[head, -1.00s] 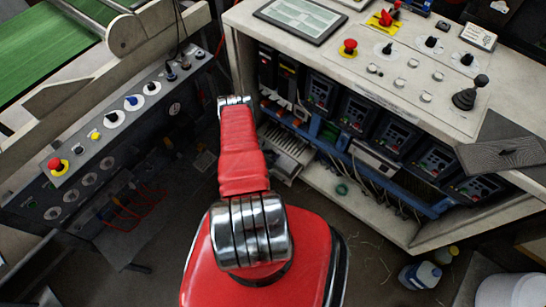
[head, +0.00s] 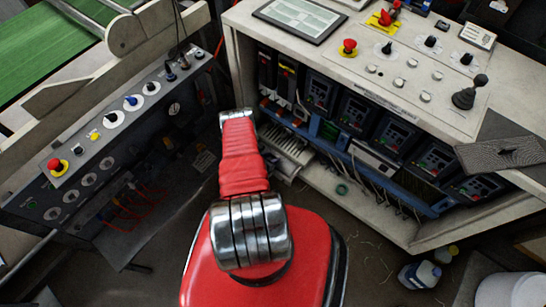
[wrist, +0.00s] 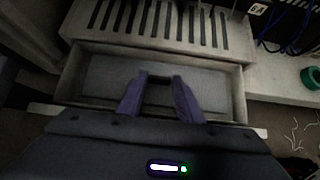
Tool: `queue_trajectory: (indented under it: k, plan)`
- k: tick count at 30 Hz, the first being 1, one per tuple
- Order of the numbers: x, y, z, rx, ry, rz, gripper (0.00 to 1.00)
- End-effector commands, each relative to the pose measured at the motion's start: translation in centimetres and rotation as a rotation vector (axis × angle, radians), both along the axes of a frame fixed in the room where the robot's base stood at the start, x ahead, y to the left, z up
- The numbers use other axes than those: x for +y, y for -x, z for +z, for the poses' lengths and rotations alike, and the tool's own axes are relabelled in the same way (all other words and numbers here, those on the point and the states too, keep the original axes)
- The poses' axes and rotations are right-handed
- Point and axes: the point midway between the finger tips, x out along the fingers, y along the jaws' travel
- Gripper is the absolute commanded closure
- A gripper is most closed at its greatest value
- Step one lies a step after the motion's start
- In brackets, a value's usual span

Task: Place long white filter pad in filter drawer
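In the wrist view the filter drawer (wrist: 75,75) is pulled out below a slotted vent panel. A long pale grey pad (wrist: 105,75), which looks like the filter pad, lies lengthwise within the drawer's outline. I cannot tell whether it rests on the drawer floor. My gripper (wrist: 158,80) reaches over the drawer's near side to the pad's middle. Its two purple fingers stand apart, with a short dark bar between their tips. I cannot tell whether they clamp this bar. In the head view my arm hides the gripper and most of the drawer.
A dark mesh pad (head: 500,153) lies on the right end of the control desk (head: 360,65). Bottles (head: 420,274) and a white bucket (head: 512,291) stand on the floor at lower right. A green tape roll (wrist: 311,77) is right of the drawer. A second control panel (head: 110,125) stands at left.

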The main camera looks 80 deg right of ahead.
Motion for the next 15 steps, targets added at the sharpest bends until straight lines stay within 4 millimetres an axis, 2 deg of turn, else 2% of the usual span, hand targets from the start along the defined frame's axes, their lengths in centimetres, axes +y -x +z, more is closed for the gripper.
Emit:
queue_trajectory:
  k: [5,15]
  plan:
    - [-0.02,0.00,0.01,0.000,0.000,0.000,0.54]
    - [-0.03,0.01,0.18,0.000,0.000,0.000,0.54]
